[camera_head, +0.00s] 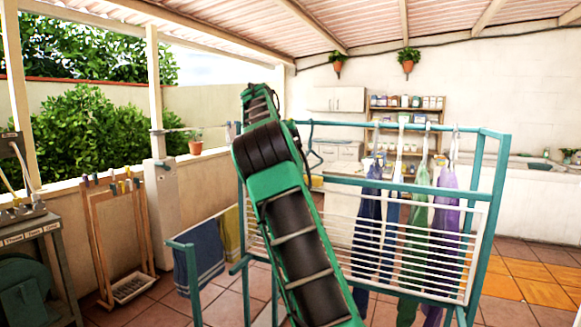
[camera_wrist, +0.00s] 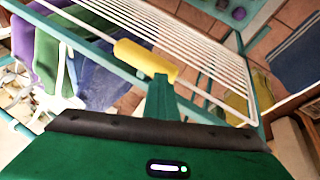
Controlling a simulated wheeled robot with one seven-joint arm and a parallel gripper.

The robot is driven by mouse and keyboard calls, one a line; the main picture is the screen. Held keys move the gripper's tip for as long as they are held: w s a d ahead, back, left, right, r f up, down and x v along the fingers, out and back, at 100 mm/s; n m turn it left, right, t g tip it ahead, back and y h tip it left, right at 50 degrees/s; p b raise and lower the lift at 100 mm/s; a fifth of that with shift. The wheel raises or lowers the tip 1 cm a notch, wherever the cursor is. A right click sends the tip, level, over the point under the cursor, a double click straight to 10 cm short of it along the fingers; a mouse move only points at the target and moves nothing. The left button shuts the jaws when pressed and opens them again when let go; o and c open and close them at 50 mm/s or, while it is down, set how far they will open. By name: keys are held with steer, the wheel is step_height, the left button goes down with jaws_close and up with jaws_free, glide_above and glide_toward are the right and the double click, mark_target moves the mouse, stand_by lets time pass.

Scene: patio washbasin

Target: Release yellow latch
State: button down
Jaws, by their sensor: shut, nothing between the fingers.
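The yellow latch (camera_wrist: 146,60) is a short yellow cylinder on the drying rack, beside the white-barred panel, in the wrist view. The rack has a teal frame (camera_head: 490,190) and a white slatted panel (camera_head: 455,240) in the head view. My gripper (camera_wrist: 161,80) shows as a narrow green wedge pointing at the latch, shut and empty. Its tip overlaps the latch's lower edge in the wrist view; I cannot tell whether they touch. In the head view my green arm reaches up before the rack's left part, and the gripper cannot be made out.
Blue, green and purple clothes (camera_head: 446,200) hang on the rack's right part. Blue and yellow towels (camera_head: 200,255) hang low at its left. A wooden rack (camera_head: 142,240) and a workbench (camera_head: 35,235) stand at the left. Tiled floor is open at the right.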

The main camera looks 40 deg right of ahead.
steer(key=shift+w+a+f, duration=0.25)
steer(key=shift+w+f, duration=0.1)
steer(key=shift+f, duration=0.3)
steer(key=shift+a+f, duration=0.15)
steer(key=d+v, duration=0.1)
steer(key=v, duration=0.7)
steer(key=shift+s+r, duration=0.2)
steer(key=shift+r, duration=0.25)
stand_by(0.4)
